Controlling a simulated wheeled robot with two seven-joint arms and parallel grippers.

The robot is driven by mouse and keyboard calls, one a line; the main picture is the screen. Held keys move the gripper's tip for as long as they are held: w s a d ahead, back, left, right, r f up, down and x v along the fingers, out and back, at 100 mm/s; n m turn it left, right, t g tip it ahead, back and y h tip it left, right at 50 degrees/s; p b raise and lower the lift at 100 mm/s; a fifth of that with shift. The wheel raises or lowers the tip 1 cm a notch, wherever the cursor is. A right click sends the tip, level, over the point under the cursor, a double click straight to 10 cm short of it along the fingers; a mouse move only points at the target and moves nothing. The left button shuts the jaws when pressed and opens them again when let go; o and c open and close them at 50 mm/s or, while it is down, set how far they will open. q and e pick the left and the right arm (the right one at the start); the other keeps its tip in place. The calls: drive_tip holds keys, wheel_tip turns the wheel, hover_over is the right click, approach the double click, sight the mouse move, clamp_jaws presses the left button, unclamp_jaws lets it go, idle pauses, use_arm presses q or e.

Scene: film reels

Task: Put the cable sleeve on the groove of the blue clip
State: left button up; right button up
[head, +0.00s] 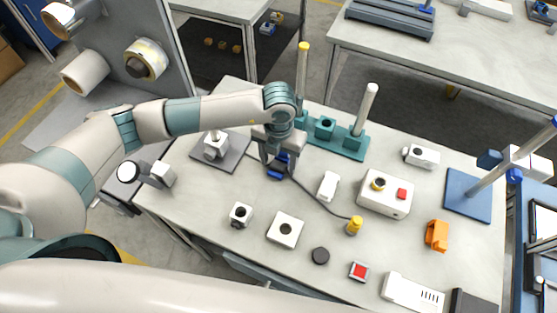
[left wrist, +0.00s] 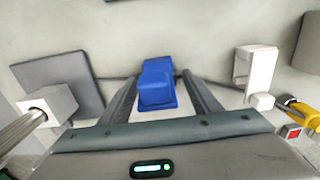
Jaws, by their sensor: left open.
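The blue clip (head: 275,174) sits on the table, left of its middle. In the left wrist view it (left wrist: 157,88) lies between the two fingers of my left gripper (left wrist: 158,76), with no clear grip on it. In the head view my left gripper (head: 276,160) is over the clip and partly hides it. A dark cable (head: 312,197) runs from the clip to a yellow-topped plug (head: 354,225). In the left wrist view the cable (left wrist: 222,84) passes at the far side of the clip. I cannot make out the sleeve or whether it lies in the groove.
A grey plate (head: 231,152) with a white block stands left of the clip. A teal rack (head: 340,140) with posts is behind. A white block (head: 328,186) and a white box (head: 385,194) stand to the right. Several small parts lie in front.

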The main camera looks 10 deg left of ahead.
sight(279, 164)
use_arm(q)
drive_tip(key=shift+r+b, duration=0.4)
drive_tip(key=shift+r, duration=0.25)
wheel_tip(279, 164, up, 11)
drive_tip(key=b, duration=0.3)
idle(0.9)
